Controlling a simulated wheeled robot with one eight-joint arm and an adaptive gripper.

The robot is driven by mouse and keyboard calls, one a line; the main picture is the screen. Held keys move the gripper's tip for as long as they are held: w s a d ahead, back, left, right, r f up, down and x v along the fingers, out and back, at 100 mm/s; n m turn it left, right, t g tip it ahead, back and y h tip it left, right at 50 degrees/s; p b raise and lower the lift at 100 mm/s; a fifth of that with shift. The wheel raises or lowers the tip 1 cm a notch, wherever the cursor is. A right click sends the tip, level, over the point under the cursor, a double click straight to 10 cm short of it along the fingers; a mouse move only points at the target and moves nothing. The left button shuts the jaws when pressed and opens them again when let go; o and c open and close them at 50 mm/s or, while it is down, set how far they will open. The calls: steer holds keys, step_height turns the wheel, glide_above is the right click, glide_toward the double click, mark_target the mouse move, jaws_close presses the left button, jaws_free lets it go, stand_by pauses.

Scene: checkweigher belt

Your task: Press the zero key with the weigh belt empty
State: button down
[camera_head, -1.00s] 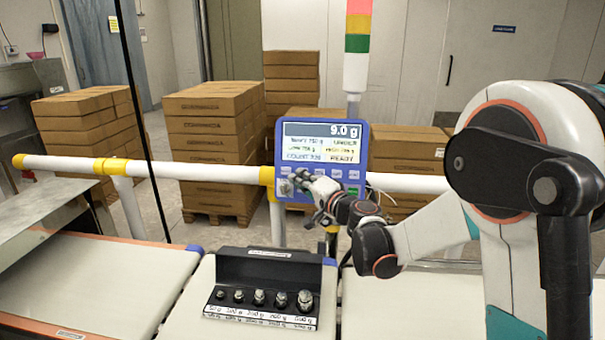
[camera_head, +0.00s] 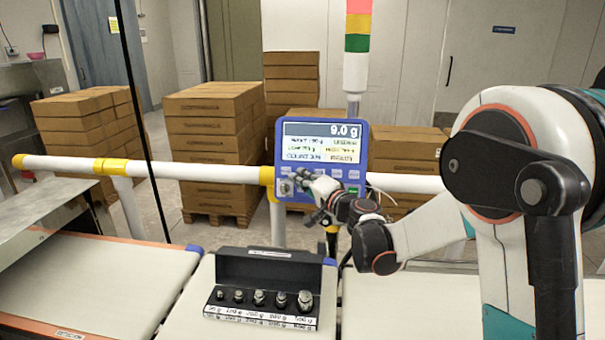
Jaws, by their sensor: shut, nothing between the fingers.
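The blue weighing terminal (camera_head: 321,206) stands behind the belts on the white rail. Its screen (camera_head: 322,142) reads 9.0 g above smaller lines of text. A row of small keys runs below the screen, partly covered by my gripper; I cannot read which key is the zero key. My gripper (camera_head: 295,182) is shut and empty, its tips at the lower left of the key row. I cannot tell whether they touch a key. The middle belt (camera_head: 190,318) carries an open black case (camera_head: 270,268) of several metal weights (camera_head: 259,297) in its front part.
A left belt (camera_head: 95,280) and a right belt (camera_head: 410,305) flank the middle one, and both look bare. The white rail (camera_head: 215,172) with yellow joints crosses behind. A signal tower (camera_head: 356,60) rises behind the terminal. Stacked cartons (camera_head: 210,135) stand beyond.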

steer(key=shift+w, duration=0.2)
steer(key=shift+s, duration=0.1)
stand_by(0.4)
steer(key=shift+s+a+r, duration=0.1)
steer(key=shift+s+r, duration=0.1)
steer(key=shift+s, duration=0.5)
steer(key=shift+s+a+r+p, duration=0.15)
steer(key=shift+s+r, duration=0.05)
steer(key=shift+s, duration=0.6)
steer(key=shift+s+a+r+p, duration=0.15)
steer(key=shift+s+r, duration=0.1)
steer(key=shift+s, duration=0.5)
steer(key=shift+s+a+r+p, duration=0.15)
steer(key=shift+s+r, duration=0.05)
steer(key=shift+s, duration=0.6)
